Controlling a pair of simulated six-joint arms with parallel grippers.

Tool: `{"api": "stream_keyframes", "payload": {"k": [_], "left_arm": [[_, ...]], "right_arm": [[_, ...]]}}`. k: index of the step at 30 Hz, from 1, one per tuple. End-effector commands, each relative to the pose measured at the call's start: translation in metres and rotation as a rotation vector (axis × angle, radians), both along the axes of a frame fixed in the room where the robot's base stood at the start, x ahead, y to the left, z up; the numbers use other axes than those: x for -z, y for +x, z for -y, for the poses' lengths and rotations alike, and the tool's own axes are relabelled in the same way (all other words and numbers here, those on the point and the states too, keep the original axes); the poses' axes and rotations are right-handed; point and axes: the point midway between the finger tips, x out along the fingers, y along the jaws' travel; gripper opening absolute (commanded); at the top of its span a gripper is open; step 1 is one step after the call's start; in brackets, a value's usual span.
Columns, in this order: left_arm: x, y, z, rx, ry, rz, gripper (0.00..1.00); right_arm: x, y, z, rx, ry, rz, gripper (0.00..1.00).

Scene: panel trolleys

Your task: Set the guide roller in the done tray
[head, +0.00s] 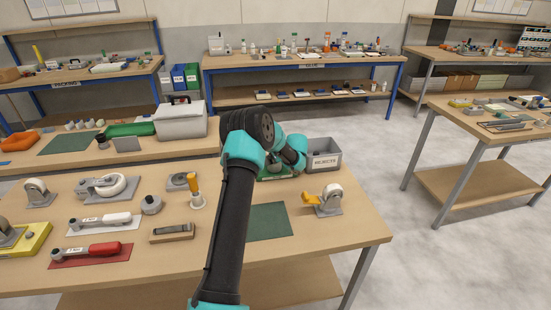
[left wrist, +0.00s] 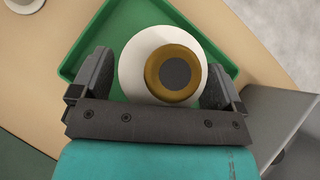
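The guide roller (left wrist: 172,75) shows in the left wrist view as a white disc with a brass-coloured ring and a dark grey centre. My left gripper (left wrist: 160,82) has a finger on each side of it, close against the white rim. Behind the roller is the green done tray (left wrist: 82,60); I cannot tell whether the roller touches its floor. In the head view my left gripper (head: 283,157) is over the tray (head: 272,178), and arm and gripper hide most of the tray and roller. My right gripper is not in view.
The grey rejects bin (head: 323,155) stands close right of the tray. A caster (head: 328,202) and a dark green mat (head: 268,222) lie nearer the front.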

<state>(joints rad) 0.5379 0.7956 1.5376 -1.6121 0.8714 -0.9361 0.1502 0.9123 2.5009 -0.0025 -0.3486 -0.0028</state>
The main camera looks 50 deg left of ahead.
Motion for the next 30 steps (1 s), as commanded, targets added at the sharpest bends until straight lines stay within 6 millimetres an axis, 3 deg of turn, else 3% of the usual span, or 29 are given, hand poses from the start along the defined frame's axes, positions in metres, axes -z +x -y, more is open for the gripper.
{"api": "stream_keyframes", "payload": {"k": [14, 30], "left_arm": [[-0.008, 0.001, 0.005, 0.002, 0.000, 0.001, 1.00], [-0.072, -0.002, 0.069, 0.002, 0.001, 0.001, 1.00]], "right_arm": [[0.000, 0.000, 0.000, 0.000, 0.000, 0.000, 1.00], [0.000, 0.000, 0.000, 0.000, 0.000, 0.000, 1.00]]}}
